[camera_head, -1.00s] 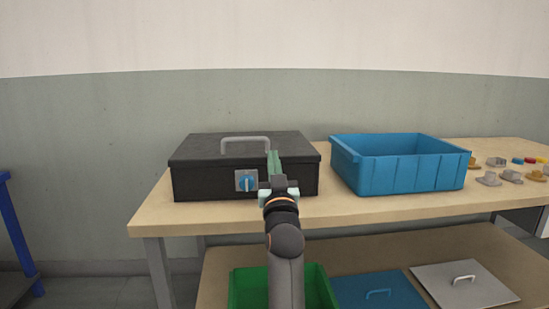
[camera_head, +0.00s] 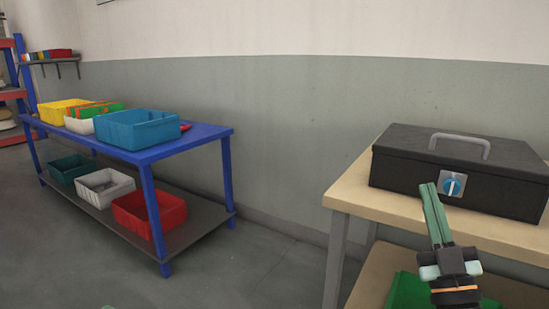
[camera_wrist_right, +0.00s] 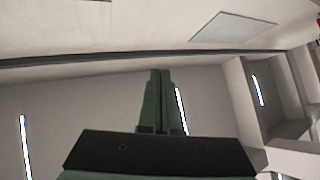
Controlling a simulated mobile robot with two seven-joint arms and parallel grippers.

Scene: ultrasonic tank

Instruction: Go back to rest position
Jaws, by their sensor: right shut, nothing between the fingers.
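My right gripper (camera_head: 431,192) shows at the lower right of the head view, pointing up. It is shut and empty, in front of the black ultrasonic tank (camera_head: 400,172). Its tips are left of the blue knob (camera_head: 453,187) in the picture; I cannot tell whether they touch the tank. The tank has a closed lid with a grey handle (camera_head: 461,142). The right wrist view shows the two green fingers (camera_wrist_right: 160,75) together, with nothing between them.
The tank stands on a wooden table (camera_head: 350,195), with a green bin (camera_head: 407,292) on its lower shelf. A blue table (camera_head: 190,140) at left holds several bins, including a blue one (camera_head: 138,129). Open floor (camera_head: 270,270) lies between the tables.

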